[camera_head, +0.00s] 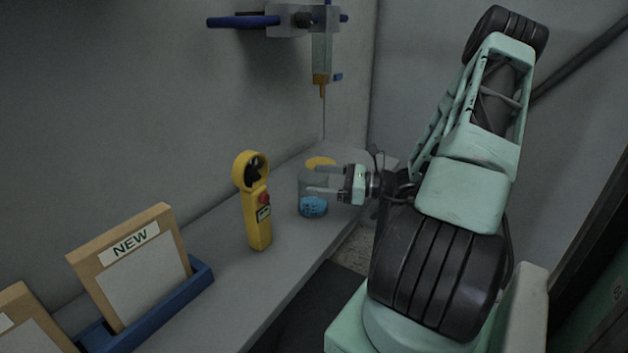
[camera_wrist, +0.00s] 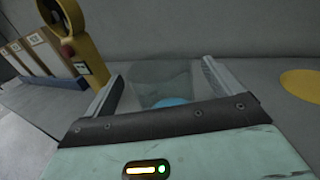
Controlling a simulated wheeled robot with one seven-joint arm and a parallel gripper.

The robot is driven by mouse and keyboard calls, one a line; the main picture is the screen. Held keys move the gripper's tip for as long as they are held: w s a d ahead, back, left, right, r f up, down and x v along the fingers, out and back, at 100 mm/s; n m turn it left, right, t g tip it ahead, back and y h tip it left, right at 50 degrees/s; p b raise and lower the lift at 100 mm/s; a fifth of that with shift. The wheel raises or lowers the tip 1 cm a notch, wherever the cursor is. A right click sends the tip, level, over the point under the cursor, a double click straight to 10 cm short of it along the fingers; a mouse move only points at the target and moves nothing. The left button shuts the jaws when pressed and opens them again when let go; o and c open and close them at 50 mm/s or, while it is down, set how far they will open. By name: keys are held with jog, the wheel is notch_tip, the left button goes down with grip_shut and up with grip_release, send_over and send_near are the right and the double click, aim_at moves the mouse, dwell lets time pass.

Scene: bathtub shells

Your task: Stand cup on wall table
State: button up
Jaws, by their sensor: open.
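A clear cup (camera_head: 313,204) with a blue patch low on it stands upright on the grey wall table (camera_head: 225,300), towards its far end. My gripper (camera_head: 318,180) reaches in from the right, with its fingers level and at the cup's upper part. In the wrist view the see-through cup (camera_wrist: 165,80) lies between the two open fingers of my gripper (camera_wrist: 160,72), one on each side. I cannot tell whether either finger touches it. The cup's base is hidden in the wrist view.
A yellow handheld device (camera_head: 258,220) stands left of the cup, close to my gripper's left side. A blue rack (camera_head: 150,310) with framed "NEW" boards is nearer. A yellow disc (camera_head: 320,162) lies behind the cup. A syringe-like tool (camera_head: 321,75) hangs from the wall above.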

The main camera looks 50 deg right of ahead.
jog(key=v, duration=0.9)
jog(key=shift+s, duration=0.4)
jog(key=shift+d, duration=0.15)
